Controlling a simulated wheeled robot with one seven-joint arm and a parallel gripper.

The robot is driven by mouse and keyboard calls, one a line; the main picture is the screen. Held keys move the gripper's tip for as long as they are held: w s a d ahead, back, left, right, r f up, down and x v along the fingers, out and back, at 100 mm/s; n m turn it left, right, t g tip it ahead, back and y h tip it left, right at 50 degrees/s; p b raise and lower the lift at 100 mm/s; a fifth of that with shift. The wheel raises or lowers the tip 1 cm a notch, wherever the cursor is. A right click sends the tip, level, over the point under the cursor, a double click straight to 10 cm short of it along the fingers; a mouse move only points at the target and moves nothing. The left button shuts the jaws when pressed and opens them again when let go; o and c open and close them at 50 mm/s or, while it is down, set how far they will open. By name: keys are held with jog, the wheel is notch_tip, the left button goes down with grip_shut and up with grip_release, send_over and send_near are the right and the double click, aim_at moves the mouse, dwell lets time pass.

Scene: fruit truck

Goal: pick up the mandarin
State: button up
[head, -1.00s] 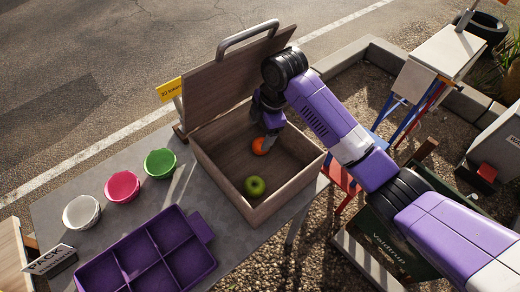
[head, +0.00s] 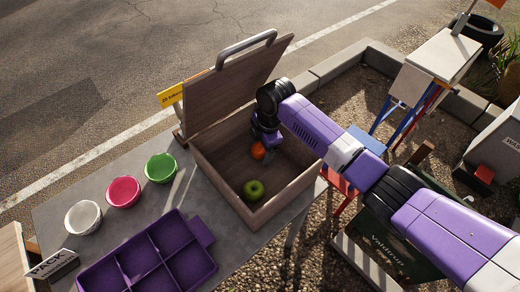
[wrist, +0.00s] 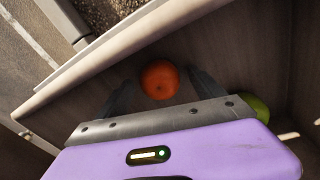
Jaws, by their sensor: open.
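The orange mandarin (head: 258,150) lies in the open wooden box (head: 282,202), near its back. In the wrist view the mandarin (wrist: 159,80) sits between the two dark fingers of my gripper (wrist: 163,90), close to the fingertips, with a gap on each side. My gripper is open and reaches down into the box; in the head view its fingers are largely hidden by the wrist. A green apple (head: 253,189) lies in the front part of the box. It also shows partly in the wrist view (wrist: 257,107), behind my gripper's body.
The box's raised lid (head: 222,88) with a metal handle stands behind my gripper. Green (head: 161,168), pink (head: 123,192) and white (head: 83,217) bowls and a purple divided tray (head: 205,231) are on the grey table (head: 195,197). The box walls surround my gripper.

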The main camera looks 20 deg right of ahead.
jog(key=c, duration=1.5)
